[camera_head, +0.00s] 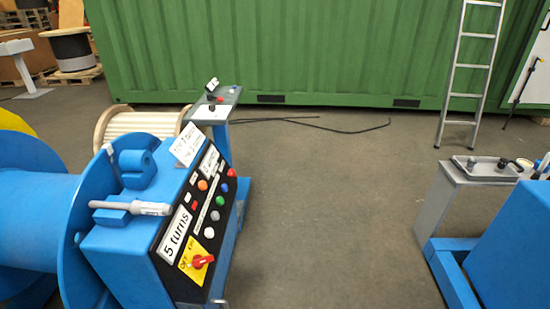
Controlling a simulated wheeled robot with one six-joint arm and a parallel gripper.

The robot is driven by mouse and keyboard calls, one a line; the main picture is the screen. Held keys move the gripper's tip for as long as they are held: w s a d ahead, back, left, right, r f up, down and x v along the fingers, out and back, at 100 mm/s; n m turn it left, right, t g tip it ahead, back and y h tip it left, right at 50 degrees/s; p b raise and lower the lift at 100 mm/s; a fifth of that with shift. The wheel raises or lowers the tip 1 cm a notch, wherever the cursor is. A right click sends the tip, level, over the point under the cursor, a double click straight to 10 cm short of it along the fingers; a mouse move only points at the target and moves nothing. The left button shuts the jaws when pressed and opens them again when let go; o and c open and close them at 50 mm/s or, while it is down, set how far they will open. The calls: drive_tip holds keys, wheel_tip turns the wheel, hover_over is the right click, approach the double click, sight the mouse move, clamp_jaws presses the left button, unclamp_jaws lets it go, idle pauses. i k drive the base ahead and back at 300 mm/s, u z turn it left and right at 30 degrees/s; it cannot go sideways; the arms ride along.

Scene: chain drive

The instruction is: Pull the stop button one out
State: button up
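A blue machine with a sloped black control panel (182,252) stands at the left. A red button (232,173) sits near the panel's far right corner; which button is stop button one I cannot tell. A red rotary switch (202,261) sits on a yellow plate at the panel's near end. An orange button (202,185), a green button (225,187) and several white or grey buttons lie between. Another small red part (220,99) shows on a grey stand behind. Whether any button is pressed in is too small to tell. My gripper is not in view.
A grey-topped stand (228,97) is behind the machine. A blue machine (510,250) and a grey post (440,205) stand at the right. A ladder (468,75) leans on a green container (300,50). A black cable lies before it. The middle floor is clear.

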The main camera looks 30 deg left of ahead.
sight(231, 174)
drive_tip(key=u, duration=0.15)
drive_tip(key=i, duration=1.15)
drive_tip(key=u, duration=0.9)
drive_tip(key=i, duration=0.65)
drive_tip(key=u, duration=0.4)
